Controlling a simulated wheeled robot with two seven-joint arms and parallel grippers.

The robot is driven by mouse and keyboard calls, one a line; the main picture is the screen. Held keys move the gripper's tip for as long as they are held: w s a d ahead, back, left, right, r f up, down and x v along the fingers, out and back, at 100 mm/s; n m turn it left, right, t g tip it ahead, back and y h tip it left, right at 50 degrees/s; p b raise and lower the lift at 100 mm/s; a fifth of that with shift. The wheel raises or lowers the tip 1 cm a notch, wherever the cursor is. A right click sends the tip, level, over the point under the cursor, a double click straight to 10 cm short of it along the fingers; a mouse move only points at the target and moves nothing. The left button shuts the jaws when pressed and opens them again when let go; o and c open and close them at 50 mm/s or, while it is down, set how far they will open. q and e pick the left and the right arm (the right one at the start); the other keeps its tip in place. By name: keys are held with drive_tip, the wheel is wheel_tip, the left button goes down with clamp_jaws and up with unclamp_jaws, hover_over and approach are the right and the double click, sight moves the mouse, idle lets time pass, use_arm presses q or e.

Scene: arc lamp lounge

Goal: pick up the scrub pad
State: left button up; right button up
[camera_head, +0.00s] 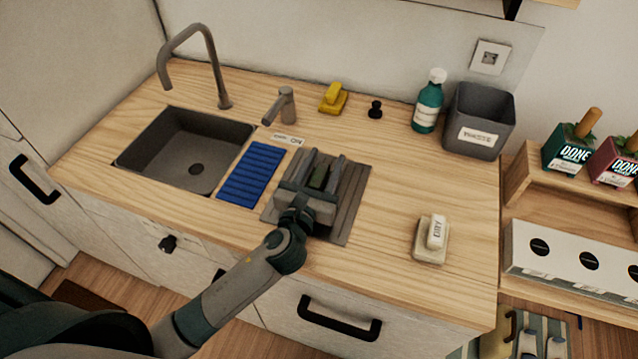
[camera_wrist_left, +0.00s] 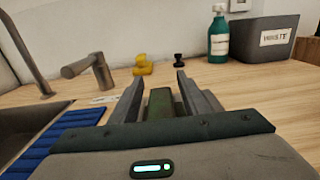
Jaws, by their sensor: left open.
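A dark green block that looks like the scrub pad (camera_head: 318,178) stands on the grey ridged mat (camera_head: 352,198), right of the sink. My left gripper (camera_head: 323,162) is over the mat, with one finger on each side of the green pad. Its jaws are open. In the left wrist view the scrub pad (camera_wrist_left: 161,106) shows between the two fingers of the left gripper (camera_wrist_left: 160,80). Its lower part is hidden by the gripper body, and I cannot tell whether a finger touches it. My right gripper is not in view.
The blue ridged mat (camera_head: 252,174) and sink (camera_head: 180,150) lie left. A faucet (camera_head: 280,106), yellow object (camera_head: 333,98), black knob (camera_head: 375,109), teal bottle (camera_head: 428,102) and grey bin (camera_head: 481,112) stand behind. A white block on a dish (camera_head: 430,254) sits right. Counter between is clear.

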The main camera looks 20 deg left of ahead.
use_arm(q)
drive_tip(key=shift+c, duration=0.7)
clamp_jaws()
drive_tip(key=shift+r, duration=0.1)
drive_tip(key=shift+r, duration=0.5)
drive_tip(key=r, duration=0.3)
drive_tip(key=shift+d+r, duration=0.2)
drive_tip(key=s+d+r, duration=0.6)
drive_tip(key=d, duration=0.3)
drive_tip(key=shift+d+r, duration=0.25)
drive_tip(key=shift+d, duration=0.05)
drive_tip(key=shift+a, duration=0.1)
